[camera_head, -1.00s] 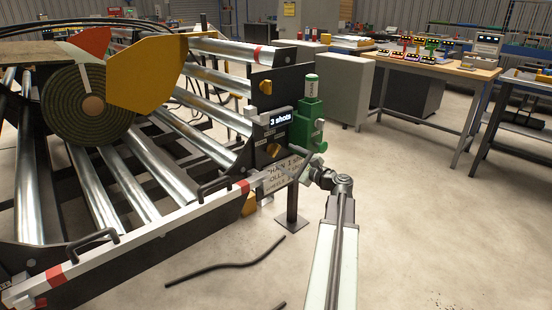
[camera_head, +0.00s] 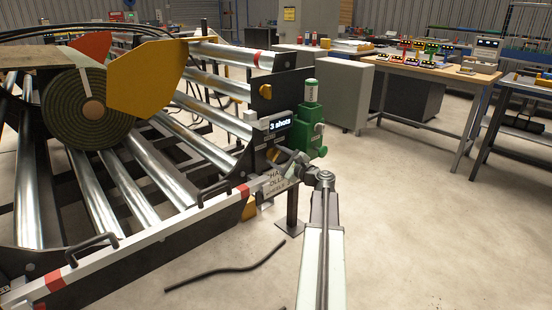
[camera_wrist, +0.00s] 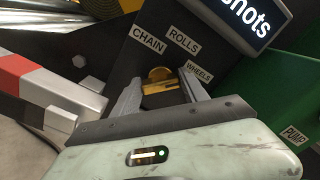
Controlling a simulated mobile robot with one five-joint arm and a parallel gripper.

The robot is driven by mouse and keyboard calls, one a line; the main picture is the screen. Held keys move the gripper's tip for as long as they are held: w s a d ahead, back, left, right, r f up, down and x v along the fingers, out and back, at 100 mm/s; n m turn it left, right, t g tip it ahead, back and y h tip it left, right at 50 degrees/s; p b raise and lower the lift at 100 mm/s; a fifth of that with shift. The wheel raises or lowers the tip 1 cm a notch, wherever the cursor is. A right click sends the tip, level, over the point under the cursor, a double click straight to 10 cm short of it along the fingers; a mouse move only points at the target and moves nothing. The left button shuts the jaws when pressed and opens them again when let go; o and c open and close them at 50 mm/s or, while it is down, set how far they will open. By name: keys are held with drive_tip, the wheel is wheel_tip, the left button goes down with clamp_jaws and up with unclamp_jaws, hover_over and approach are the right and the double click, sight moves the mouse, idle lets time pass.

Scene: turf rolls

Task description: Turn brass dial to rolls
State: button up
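The brass dial (camera_wrist: 160,79) sits on a dark panel, with the labels CHAIN (camera_wrist: 149,39), ROLLS (camera_wrist: 184,40) and WHEELS (camera_wrist: 198,72) around its upper side. I cannot tell which label it points to. My gripper (camera_wrist: 162,92) is open, with one finger left of the dial and one right of it in the wrist view. A gap shows beside the dial, and contact is not clear. In the head view my gripper (camera_head: 285,161) is at the panel near the dial (camera_head: 272,155), partly covering that area.
A display reading "3 shots" (camera_head: 280,124) is just above the dial. A green pump unit (camera_head: 309,128) stands right of the panel. A white and red rail (camera_head: 165,228) runs to the left. A dark hose (camera_head: 225,270) lies on open floor.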

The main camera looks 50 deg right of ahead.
drive_tip(key=shift+a, duration=0.15)
drive_tip(key=shift+n, duration=0.4)
drive_tip(key=n, duration=0.4)
drive_tip(key=shift+w, duration=0.1)
drive_tip(key=shift+d+f+n, duration=0.1)
drive_tip(key=shift+d+n, duration=0.1)
drive_tip(key=shift+n, duration=1.9)
drive_tip(key=o, duration=1.4)
drive_tip(key=shift+c, duration=0.2)
